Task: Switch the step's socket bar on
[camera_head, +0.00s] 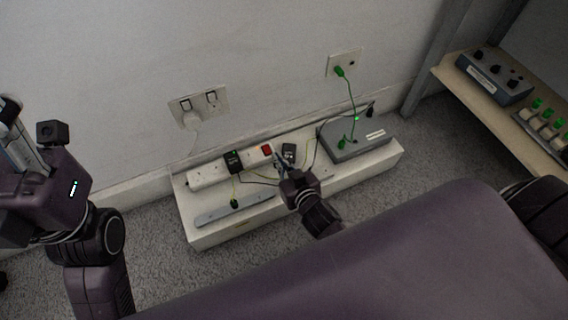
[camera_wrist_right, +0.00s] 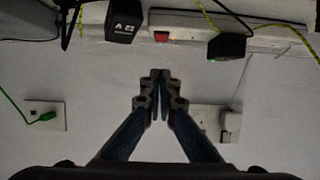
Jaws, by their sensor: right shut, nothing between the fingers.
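The white socket bar (camera_head: 208,173) lies along the back of the low white step (camera_head: 215,232), against the wall. Its red switch (camera_head: 267,149) is near the bar's right end. The switch also shows in the right wrist view (camera_wrist_right: 161,37), just beyond the fingertips; I cannot tell which way its rocker is tipped. My right gripper (camera_head: 279,161) is shut and empty, over the step close in front of the switch. Its fingertips (camera_wrist_right: 160,75) look apart from the switch. My left gripper (camera_head: 14,135) is at the left edge, partly cut off; its fingers are unclear.
Black adapters (camera_head: 233,162) and (camera_head: 289,151) sit on either side of the switch, with loose cables around. A grey box (camera_head: 355,138) stands on the step's right end, and a grey strip (camera_head: 232,210) lies at its front left. A wooden shelf (camera_head: 455,70) is at right.

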